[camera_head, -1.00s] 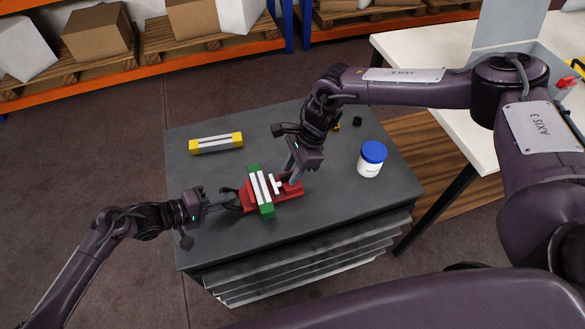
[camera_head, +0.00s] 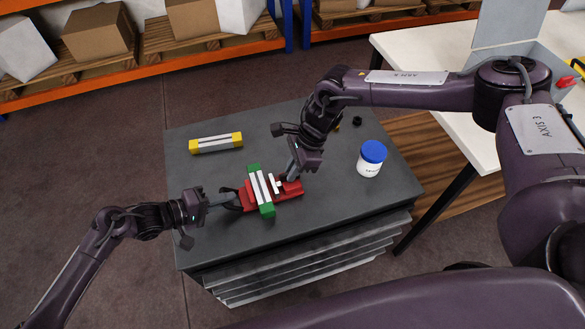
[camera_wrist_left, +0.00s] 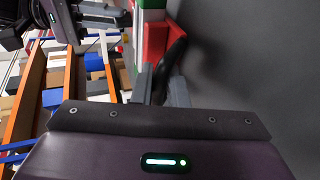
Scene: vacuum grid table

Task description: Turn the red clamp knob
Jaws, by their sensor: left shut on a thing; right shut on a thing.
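The red clamp (camera_head: 289,190) sits on the dark table, with a green-ended block with white strips (camera_head: 262,187) across its middle. A small white T-shaped piece (camera_head: 276,185) is beside the block. My left gripper (camera_head: 231,201) is at the clamp's left end, shut on a dark handle-like part, which shows between the fingers in the left wrist view (camera_wrist_left: 172,70). My right gripper (camera_head: 292,176) comes down at the clamp's right end and is shut there. Its fingers hide what they hold, and I cannot make out the knob separately.
A yellow-ended block (camera_head: 216,143) lies at the back left of the table (camera_head: 215,240). A white jar with a blue lid (camera_head: 372,158) stands at the right. Small black and yellow pieces (camera_head: 357,122) lie behind my right gripper. The front left of the table is clear.

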